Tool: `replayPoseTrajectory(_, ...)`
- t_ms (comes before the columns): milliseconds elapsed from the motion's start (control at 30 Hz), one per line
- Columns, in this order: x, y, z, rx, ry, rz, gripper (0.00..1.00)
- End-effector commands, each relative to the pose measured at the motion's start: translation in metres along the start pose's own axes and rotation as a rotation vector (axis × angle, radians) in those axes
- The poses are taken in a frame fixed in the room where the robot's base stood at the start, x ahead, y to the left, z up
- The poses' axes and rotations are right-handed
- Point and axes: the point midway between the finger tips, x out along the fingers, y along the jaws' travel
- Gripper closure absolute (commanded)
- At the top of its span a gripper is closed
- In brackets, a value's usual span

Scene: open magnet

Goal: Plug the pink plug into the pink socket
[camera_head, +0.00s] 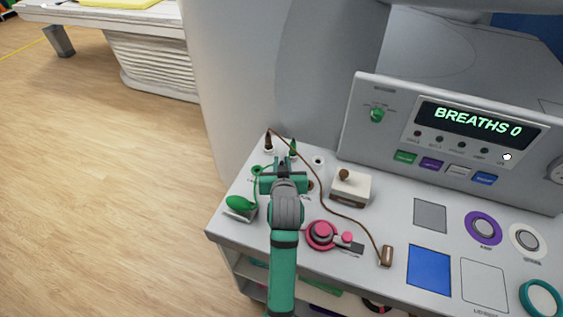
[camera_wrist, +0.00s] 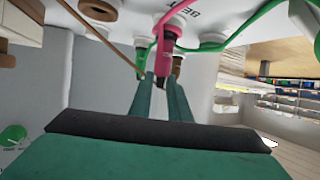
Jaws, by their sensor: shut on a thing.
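In the wrist view, my gripper (camera_wrist: 160,88) is shut on the pink plug (camera_wrist: 170,46), close to the white console surface. A pink cable or strap runs up from the plug. I cannot tell whether the plug's end is in a socket. In the head view, my gripper (camera_head: 283,172) is over the console's back left corner, and its body hides the plug. I cannot make out the pink socket for certain. A pink round device (camera_head: 321,234) with a small pink piece beside it lies on the console in front, right of my arm.
A brown plug (camera_head: 268,142) and a green plug (camera_head: 292,148) stand behind my gripper. A white-rimmed socket (camera_head: 318,160) is to the right. A green bulb (camera_head: 240,203) lies left. A brown cable runs past a white box (camera_head: 350,188). The upright display panel (camera_head: 455,135) stands behind.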

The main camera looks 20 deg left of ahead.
Motion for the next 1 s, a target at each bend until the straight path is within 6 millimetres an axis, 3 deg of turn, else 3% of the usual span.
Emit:
replayPoseTrajectory(367,0.001,0.000,0.003,0.000,0.000,0.000,1.00)
replayPoseTrajectory(400,0.001,0.000,0.003,0.000,0.000,0.000,0.81)
replayPoseTrajectory(500,0.001,0.000,0.003,0.000,0.000,0.000,0.62)
replayPoseTrajectory(833,-0.001,0.000,0.003,0.000,0.000,0.000,0.62)
replayPoseTrajectory(1000,-0.020,0.000,0.003,0.000,0.000,0.000,0.62)
